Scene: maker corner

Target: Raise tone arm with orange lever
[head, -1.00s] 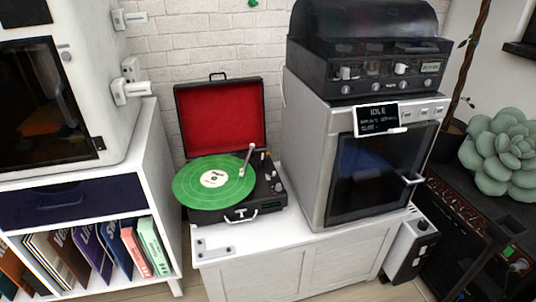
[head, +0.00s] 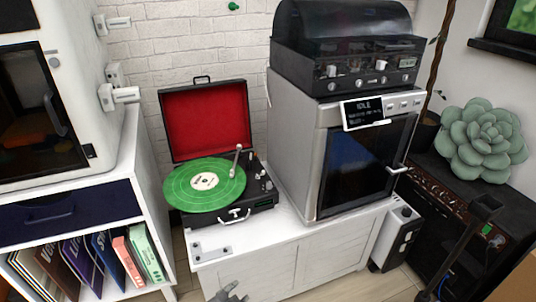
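The record player (head: 215,160) is an open black case with a red-lined lid, standing on the white cabinet. A green record (head: 190,195) with a cream label lies on its platter. The silver tone arm (head: 236,160) reaches from the right side, its head end over or on the record's right part; I cannot tell whether it touches. Small controls (head: 264,178) sit right of the tone arm; the orange lever is too small to make out. The tip of a grey gripper (head: 229,293), apparently my left, shows at the bottom edge, well in front of the player. My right gripper is not in view.
A silver oven-like machine (head: 300,150) with a black device (head: 350,60) on top stands close to the player's right. Left is a white shelf (head: 150,215) with record sleeves.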

